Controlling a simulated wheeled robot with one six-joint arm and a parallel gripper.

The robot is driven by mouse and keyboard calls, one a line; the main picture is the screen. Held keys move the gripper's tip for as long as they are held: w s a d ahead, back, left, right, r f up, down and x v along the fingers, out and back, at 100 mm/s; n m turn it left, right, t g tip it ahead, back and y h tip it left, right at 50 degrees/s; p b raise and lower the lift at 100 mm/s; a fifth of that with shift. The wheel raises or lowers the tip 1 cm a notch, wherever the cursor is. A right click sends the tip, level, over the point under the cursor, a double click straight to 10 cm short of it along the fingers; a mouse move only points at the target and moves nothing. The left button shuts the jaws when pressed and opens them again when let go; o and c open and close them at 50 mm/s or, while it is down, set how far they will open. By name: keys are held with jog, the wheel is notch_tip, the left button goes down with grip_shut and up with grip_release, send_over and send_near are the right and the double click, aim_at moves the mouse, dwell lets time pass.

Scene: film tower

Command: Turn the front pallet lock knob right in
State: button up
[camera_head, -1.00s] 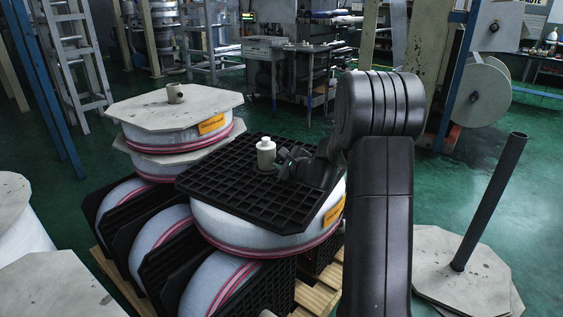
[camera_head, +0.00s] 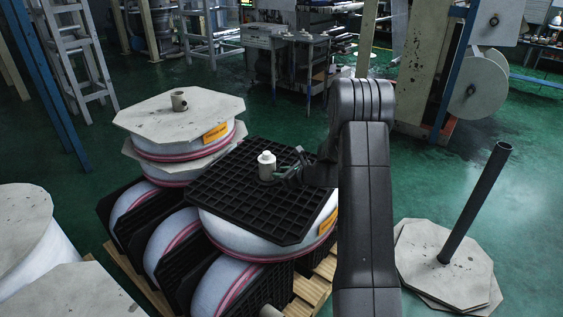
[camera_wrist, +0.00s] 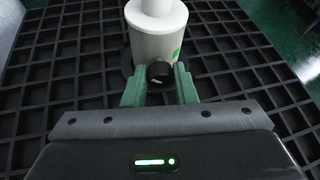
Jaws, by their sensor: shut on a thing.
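The lock knob (camera_wrist: 160,72) is a small black round knob on the side of a pale upright cylinder (camera_wrist: 156,38), with a light mark on its face. My gripper (camera_wrist: 159,80) has its two green fingers closed on either side of the knob in the wrist view. In the head view the white-topped cylinder (camera_head: 266,162) stands upright on the black grid pallet (camera_head: 222,200), and my gripper (camera_head: 284,174) meets it from the right. The knob itself is hidden there. The cylinder has a green mark on its right side in the wrist view.
The black pallet lies on a wrapped film roll (camera_head: 262,240). A second roll with a grey octagonal board (camera_head: 200,120) stands behind left. A dark post (camera_head: 470,210) rises from boards at the right. Green floor is open between the post and the rolls.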

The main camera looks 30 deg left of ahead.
jog(key=m+p, duration=0.1)
jog(key=p, duration=0.1)
jog(key=g+p, duration=0.1)
jog(key=shift+w+r+m+g+p, duration=0.15)
jog(key=shift+r+m+g+p, duration=0.15)
jog(key=shift+m+p, duration=0.1)
jog(key=shift+w+f+m+g+p, duration=0.1)
jog(key=shift+f+m+g+p, duration=0.15)
jog(key=shift+m+g+p, duration=0.8)
jog(key=shift+w+f+m+g+p, duration=0.15)
jog(key=shift+m+g+p, duration=0.4)
jog(key=shift+m, duration=0.4)
jog(key=shift+f+m+g+y, duration=0.1)
jog(key=shift+m+g+y, duration=0.7)
jog(key=shift+m, duration=0.4)
jog(key=o, duration=1)
jog(key=shift+w+d, duration=0.1)
